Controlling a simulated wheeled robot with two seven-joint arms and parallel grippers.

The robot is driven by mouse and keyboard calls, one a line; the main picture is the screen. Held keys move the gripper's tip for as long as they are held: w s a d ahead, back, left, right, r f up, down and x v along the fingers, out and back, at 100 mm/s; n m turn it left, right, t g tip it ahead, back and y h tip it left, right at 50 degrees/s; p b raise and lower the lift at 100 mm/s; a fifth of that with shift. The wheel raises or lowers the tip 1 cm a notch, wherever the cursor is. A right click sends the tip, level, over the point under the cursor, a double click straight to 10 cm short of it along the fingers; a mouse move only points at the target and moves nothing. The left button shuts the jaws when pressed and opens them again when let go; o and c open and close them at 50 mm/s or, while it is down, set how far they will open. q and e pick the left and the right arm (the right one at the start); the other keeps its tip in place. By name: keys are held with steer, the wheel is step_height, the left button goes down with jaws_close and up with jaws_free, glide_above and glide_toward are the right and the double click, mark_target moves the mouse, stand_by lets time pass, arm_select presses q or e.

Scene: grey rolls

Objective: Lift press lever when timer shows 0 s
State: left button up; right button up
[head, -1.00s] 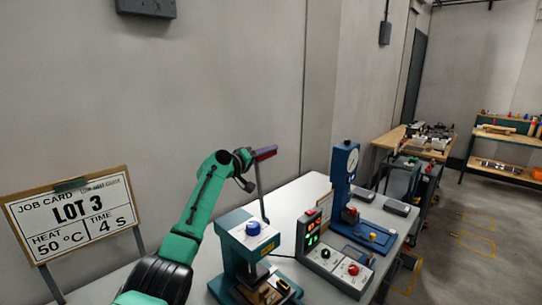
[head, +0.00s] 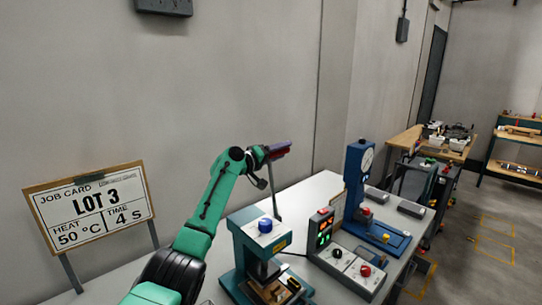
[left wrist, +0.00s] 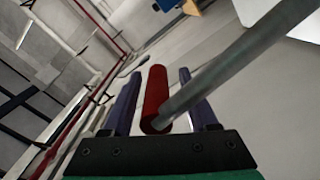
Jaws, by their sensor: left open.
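The teal press (head: 249,250) with a blue knob on top stands on the bench. Its grey lever (head: 275,200) rises beside it toward my left gripper (head: 278,150). In the left wrist view, the lever's red handle (left wrist: 155,98) lies between the two fingers of my left gripper (left wrist: 160,85). The gripper is open, with a gap visible on each side of the handle. The timer is on the control box (head: 346,268) right of the press. Its lit display (head: 324,232) shows green and red digits, too small to read. My right gripper is not in view.
A job card (head: 90,206) at left reads LOT 3, heat 50 °C, time 4 s. A blue stand with a dial (head: 357,185) is behind the control box. The wall is close behind the lever. Workbenches stand farther back at right.

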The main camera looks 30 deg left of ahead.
arm_select(q)
steer(key=b+v, duration=0.6)
steer(key=v, duration=0.8)
steer(key=shift+s, duration=0.15)
steer(key=shift+f, duration=0.1)
